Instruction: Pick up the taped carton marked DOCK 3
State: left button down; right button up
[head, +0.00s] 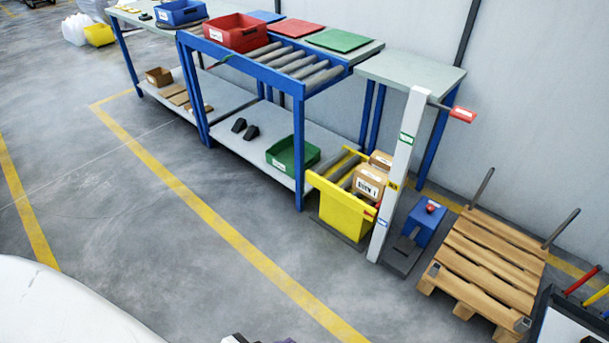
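A brown carton (369,182) with a white label and dark lettering sits at the yellow roller stand (345,213), low down behind the white post. The lettering looks like DOCK and a character too small to read for sure. A second brown carton (381,159) stands right behind it, partly hidden by the first carton and the post. Neither of my grippers can be made out.
A white post (399,175) stands close in front of the cartons' right side. A blue box-shaped unit (426,222) and a wooden pallet (487,262) are to the right. A blue-framed roller bench (299,150) is to the left. The floor in front is open.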

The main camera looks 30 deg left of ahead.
aim_at(379, 160)
jog(key=u, duration=1.2)
jog(key=i, duration=0.95)
jog(key=z, duration=0.75)
jog(key=i, duration=0.4)
jog(key=z, duration=0.35)
